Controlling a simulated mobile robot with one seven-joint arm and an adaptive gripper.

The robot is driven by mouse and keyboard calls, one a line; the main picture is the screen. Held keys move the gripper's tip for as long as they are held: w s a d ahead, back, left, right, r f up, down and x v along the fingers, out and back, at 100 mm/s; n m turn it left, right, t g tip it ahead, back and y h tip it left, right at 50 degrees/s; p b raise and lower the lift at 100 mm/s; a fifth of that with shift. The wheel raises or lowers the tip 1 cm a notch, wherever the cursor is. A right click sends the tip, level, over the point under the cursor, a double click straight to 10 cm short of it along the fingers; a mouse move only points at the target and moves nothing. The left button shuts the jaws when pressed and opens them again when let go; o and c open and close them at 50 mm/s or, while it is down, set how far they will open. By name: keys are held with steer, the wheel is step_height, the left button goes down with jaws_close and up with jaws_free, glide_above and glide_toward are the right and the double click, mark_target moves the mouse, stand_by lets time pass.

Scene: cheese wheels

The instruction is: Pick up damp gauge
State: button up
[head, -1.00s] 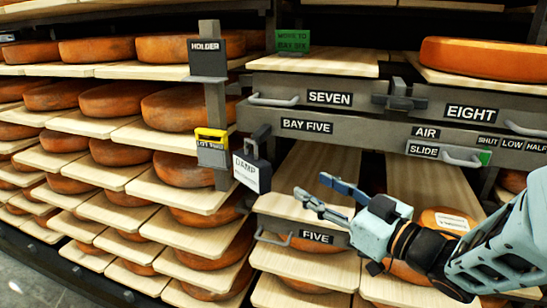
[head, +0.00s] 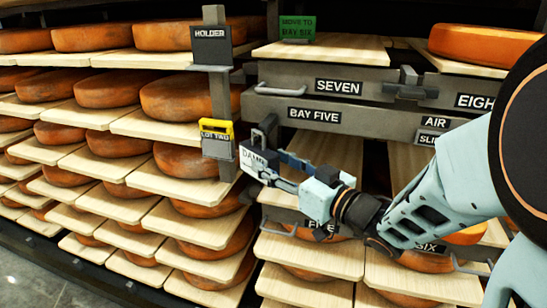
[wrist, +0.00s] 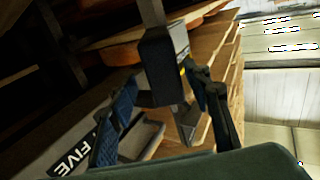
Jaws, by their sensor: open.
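The damp gauge (head: 254,160) hangs by the post at the left end of bay five, its white DAMP face toward the left and a dark handle at its top. My gripper (head: 268,165) is open at the gauge, its fingers reaching it from the right and partly covering it. In the wrist view, a dark block that looks like part of the gauge (wrist: 158,70) stands between my two spread fingers. I cannot tell whether either finger touches it.
A yellow-topped lot tag (head: 216,138) hangs just left of the gauge. The empty-looking holder (head: 211,46) is higher on the same post (head: 221,100). Drawer five's board (head: 325,150) lies behind my fingers. Shelves of cheese wheels (head: 185,98) fill the left.

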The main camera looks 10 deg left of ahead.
mark_target(259, 157)
steer(key=x, duration=0.3)
steer(key=shift+s+a, duration=0.1)
steer(key=shift+a, duration=0.4)
steer(key=shift+w+a, duration=0.25)
steer(key=shift+a, duration=0.05)
jaws_close()
